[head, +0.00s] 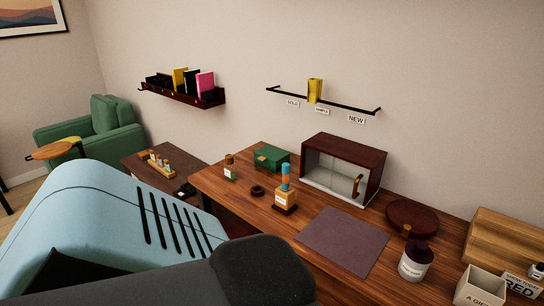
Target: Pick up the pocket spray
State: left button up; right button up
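Several small bottles are in view, and I cannot tell for certain which is the pocket spray. A small pale bottle with a brown cap (229,168) stands upright near the table's left end. A bottle with an orange and blue top (285,192) stands upright on a small dark wooden base near the middle. A white jar with a dark top (415,261) stands at the front right. Several small bottles (161,165) sit in a wooden rack on a lower dark table at the left. Neither of my grippers is in view; my light blue and dark grey arm parts fill the lower left.
The wooden table (223,192) also bears a green box (271,157), a glass-fronted cabinet (345,168), a dark ring (257,191), a round dark board (412,217) and a white box (481,288). A purple-grey mat (343,241) is bare. Wall shelves hang behind.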

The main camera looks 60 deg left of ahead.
aim_at(286, 167)
jog(key=u, duration=1.85)
